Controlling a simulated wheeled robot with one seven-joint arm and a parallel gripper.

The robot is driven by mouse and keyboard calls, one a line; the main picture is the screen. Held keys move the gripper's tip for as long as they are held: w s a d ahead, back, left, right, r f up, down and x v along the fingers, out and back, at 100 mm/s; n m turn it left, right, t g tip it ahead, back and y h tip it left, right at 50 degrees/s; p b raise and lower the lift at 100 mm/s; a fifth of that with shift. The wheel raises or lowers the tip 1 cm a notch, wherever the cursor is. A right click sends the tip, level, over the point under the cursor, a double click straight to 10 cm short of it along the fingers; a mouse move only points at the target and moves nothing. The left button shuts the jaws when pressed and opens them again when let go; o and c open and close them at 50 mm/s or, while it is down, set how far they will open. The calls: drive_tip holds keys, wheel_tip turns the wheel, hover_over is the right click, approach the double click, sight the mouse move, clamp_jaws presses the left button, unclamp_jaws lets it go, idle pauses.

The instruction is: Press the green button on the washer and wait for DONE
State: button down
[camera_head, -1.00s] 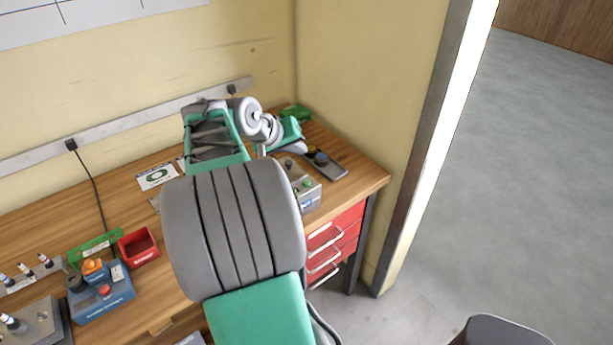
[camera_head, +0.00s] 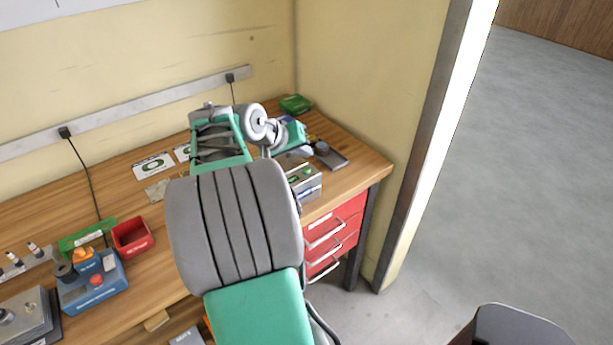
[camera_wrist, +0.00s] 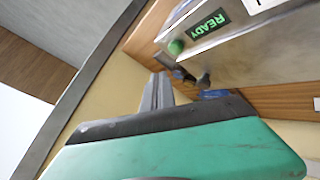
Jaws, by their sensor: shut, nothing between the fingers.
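The washer (camera_head: 310,190) is a grey metal box near the right end of the bench, partly hidden behind my arm in the head view. In the wrist view the washer (camera_wrist: 245,52) shows its panel at the top right, with a lit green display (camera_wrist: 209,24) reading READY. The round green button (camera_wrist: 175,47) sits beside that display. My gripper (camera_wrist: 158,80) is shut and empty, with its grey fingertips just below the button in the picture and apparently apart from it. In the head view my gripper's green body is above the bench behind the washer; its fingertips are not clear there.
A dark grey device (camera_head: 331,158) lies right of the washer, and a green box (camera_head: 295,103) stands in the back corner. Red drawers (camera_head: 337,237) are below. A red bin (camera_head: 132,237) and a blue box with a red button (camera_head: 92,288) stand at the left.

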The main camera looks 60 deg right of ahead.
sight(304, 171)
drive_tip(key=shift+f+b, duration=0.55)
drive_tip(key=shift+f, duration=0.75)
idle(0.9)
drive_tip(key=shift+f, duration=0.4)
drive_tip(key=shift+f+b, duration=0.5)
drive_tip(key=shift+b, duration=0.1)
idle(0.4)
drive_tip(key=shift+r+p, duration=0.65)
drive_tip(key=shift+r, duration=0.25)
wheel_tip(304, 171, up, 5)
drive_tip(key=p, duration=0.4)
drive_tip(key=shift+r, duration=0.1)
